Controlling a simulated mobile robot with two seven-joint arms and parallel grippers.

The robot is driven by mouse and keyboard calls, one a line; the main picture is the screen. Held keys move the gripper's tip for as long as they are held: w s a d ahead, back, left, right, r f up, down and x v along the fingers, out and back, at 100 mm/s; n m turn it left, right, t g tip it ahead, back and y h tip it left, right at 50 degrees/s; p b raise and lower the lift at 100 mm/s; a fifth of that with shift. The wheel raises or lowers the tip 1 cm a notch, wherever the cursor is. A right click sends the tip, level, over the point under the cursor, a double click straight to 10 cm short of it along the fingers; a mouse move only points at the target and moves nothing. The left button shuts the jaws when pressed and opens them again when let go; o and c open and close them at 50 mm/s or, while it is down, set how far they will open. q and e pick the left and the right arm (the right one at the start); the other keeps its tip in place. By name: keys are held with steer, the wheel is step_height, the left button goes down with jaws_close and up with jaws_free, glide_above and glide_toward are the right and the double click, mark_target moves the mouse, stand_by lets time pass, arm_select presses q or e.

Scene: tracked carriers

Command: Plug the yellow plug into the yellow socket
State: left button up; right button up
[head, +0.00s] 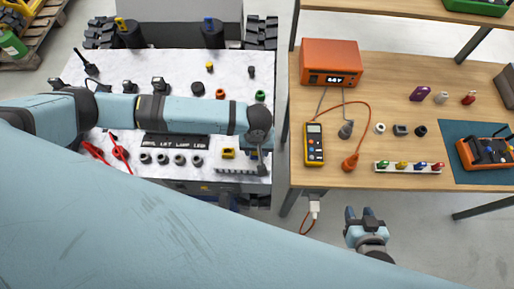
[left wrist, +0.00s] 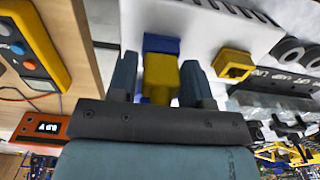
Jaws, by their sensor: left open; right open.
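A yellow, hollow-looking box, apparently the yellow socket (head: 228,153), sits near the front right of the white-topped tracked carrier. It also shows right of my fingers in the left wrist view (left wrist: 233,64). My left gripper (head: 262,168) points down just right of it, near the carrier's right edge. In the left wrist view its open fingers (left wrist: 158,65) stand either side of a yellow block (left wrist: 160,78), possibly the yellow plug. A blue block (left wrist: 161,44) shows beyond it; I cannot tell whether they touch. My right gripper (head: 365,215) is open and empty, in front of the wooden table.
Several grey round sockets (head: 171,159) and red leads (head: 119,153) lie on the carrier left of the yellow box. The wooden table (head: 400,85) holds a yellow multimeter (head: 315,144), an orange meter (head: 331,63) and a white strip (head: 409,168) with coloured pieces. A narrow gap separates carrier and table.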

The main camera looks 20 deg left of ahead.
arm_select(q)
steer(key=c, duration=0.7)
steer(key=shift+r+p, duration=1.4)
steer(key=shift+p, duration=0.25)
steer(key=shift+r+p, duration=0.5)
steer(key=shift+r, duration=1.25)
steer(key=o, duration=0.4)
steer(key=c, duration=0.4)
steer(key=shift+w+a, duration=0.1)
steer(key=shift+a, duration=0.05)
